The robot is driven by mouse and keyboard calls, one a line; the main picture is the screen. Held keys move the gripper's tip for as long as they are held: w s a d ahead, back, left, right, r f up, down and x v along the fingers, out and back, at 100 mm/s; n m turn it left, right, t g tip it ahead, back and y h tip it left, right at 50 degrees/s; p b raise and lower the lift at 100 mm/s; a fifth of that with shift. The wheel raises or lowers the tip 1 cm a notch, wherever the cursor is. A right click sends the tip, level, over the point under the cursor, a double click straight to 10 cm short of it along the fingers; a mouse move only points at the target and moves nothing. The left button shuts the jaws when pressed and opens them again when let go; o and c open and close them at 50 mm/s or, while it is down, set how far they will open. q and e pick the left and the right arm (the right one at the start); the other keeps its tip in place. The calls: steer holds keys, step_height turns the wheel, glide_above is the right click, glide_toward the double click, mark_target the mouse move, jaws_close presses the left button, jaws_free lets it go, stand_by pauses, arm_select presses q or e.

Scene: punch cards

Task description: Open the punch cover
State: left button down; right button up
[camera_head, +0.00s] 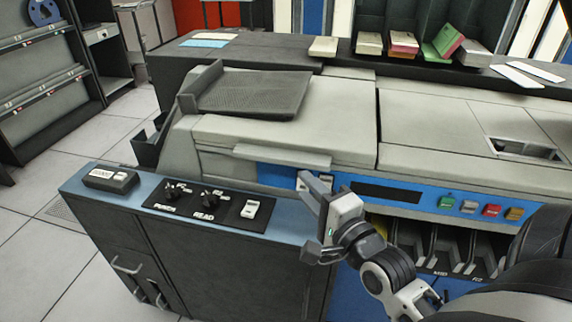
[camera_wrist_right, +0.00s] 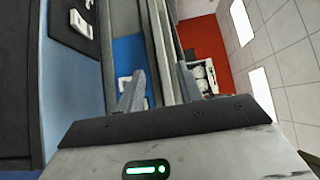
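The punch cover (camera_head: 285,135) is the light grey lid on the left part of the card machine (camera_head: 430,165). It lies closed, with a thin lip (camera_head: 283,155) along its front edge. My right gripper (camera_head: 314,185) is just in front of and below that lip, over the blue front strip. In the right wrist view, its two fingers (camera_wrist_right: 160,85) stand apart, with long grey edges of the machine beyond and between them. I cannot tell whether either finger touches the cover. My left gripper does not show.
A control panel (camera_head: 207,203) with PUNCH and READ switches lies left of the gripper. Coloured buttons (camera_head: 470,207) and card slots (camera_head: 440,245) are to its right. A dark hopper tray (camera_head: 250,93) sits behind the cover. Card decks (camera_head: 403,42) stand on the back ledge.

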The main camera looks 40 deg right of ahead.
mark_target(281, 162)
steer(key=w, duration=0.8)
steer(key=shift+w+d, duration=0.35)
jaws_close()
